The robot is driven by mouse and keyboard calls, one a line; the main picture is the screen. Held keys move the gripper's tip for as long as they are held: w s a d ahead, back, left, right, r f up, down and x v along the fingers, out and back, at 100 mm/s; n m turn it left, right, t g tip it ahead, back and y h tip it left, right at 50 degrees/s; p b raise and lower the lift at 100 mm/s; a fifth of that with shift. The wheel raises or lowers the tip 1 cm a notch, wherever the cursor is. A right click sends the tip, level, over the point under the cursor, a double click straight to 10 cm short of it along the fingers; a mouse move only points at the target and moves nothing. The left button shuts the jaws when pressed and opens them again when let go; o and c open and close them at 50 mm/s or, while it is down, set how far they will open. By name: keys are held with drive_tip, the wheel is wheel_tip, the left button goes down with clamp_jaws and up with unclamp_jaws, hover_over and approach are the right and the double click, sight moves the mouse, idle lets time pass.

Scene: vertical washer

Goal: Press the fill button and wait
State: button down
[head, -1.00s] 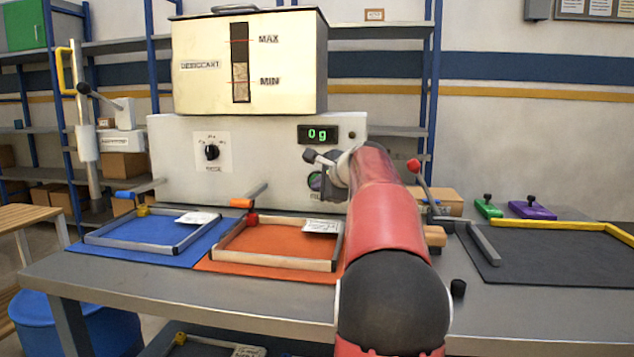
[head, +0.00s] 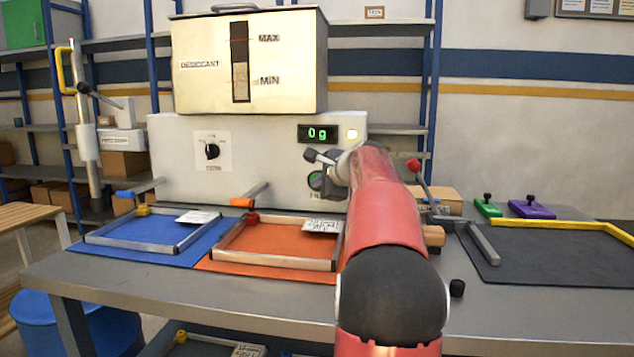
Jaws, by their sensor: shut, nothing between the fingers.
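The white machine (head: 260,140) stands at the back of the bench. My gripper (head: 317,157) is shut and empty, in front of the machine, just above the button in the picture. My red arm covers the area right of the button. I cannot tell whether the gripper touches the button. The display (head: 318,134) reads 0g in green, and a round lamp (head: 352,134) beside it is lit pale yellow.
A dial (head: 212,151) is on the machine's left front. A blue mat (head: 150,232) and an orange mat (head: 265,240) bear frames. A red-knobbed lever (head: 413,166) stands right of my arm.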

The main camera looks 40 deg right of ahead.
idle(0.5)
drive_tip(key=shift+s+a+b, duration=0.55)
drive_tip(key=shift+a, duration=0.1)
drive_tip(key=shift+s+a+f+b, duration=0.1)
drive_tip(key=shift+s+a+b, duration=0.25)
drive_tip(key=shift+a+b, duration=0.1)
drive_tip(key=shift+s+a+b, duration=0.8)
drive_tip(key=shift+s+a, duration=0.45)
drive_tip(key=shift+a, duration=0.2)
